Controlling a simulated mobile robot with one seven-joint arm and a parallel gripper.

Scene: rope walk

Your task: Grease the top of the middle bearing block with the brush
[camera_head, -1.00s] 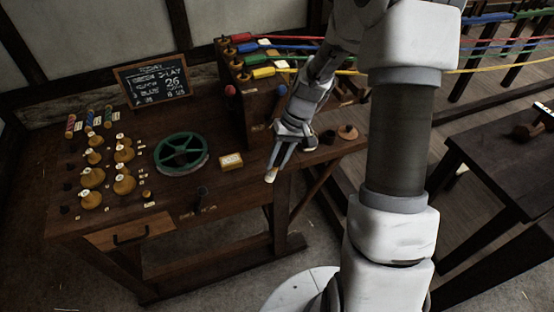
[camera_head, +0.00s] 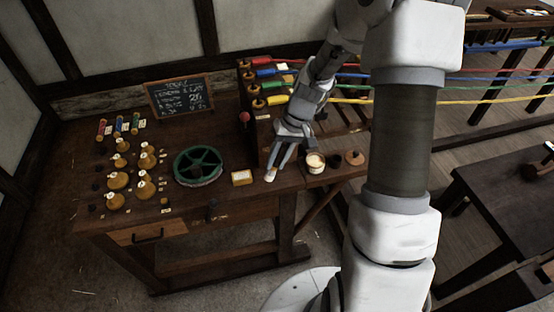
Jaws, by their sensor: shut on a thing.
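My gripper (camera_head: 285,146) is shut on the brush (camera_head: 270,175), which points down with its pale tip low over the bench's front edge. I cannot tell whether the tip touches the wood. A small round pot with pale contents (camera_head: 316,162) stands just right of my gripper. The dark wooden headstock (camera_head: 262,132) with coloured spindles stands behind and left of my gripper, partly hidden by my arm. I cannot make out the bearing blocks or which is the middle one.
The bench (camera_head: 235,205) holds a green handwheel (camera_head: 198,167), a small yellowish box (camera_head: 242,178), several bobbins on the left and a chalkboard (camera_head: 180,95) at the back. Coloured ropes (camera_head: 460,88) stretch right. A dark table (camera_head: 500,160) stands at the right.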

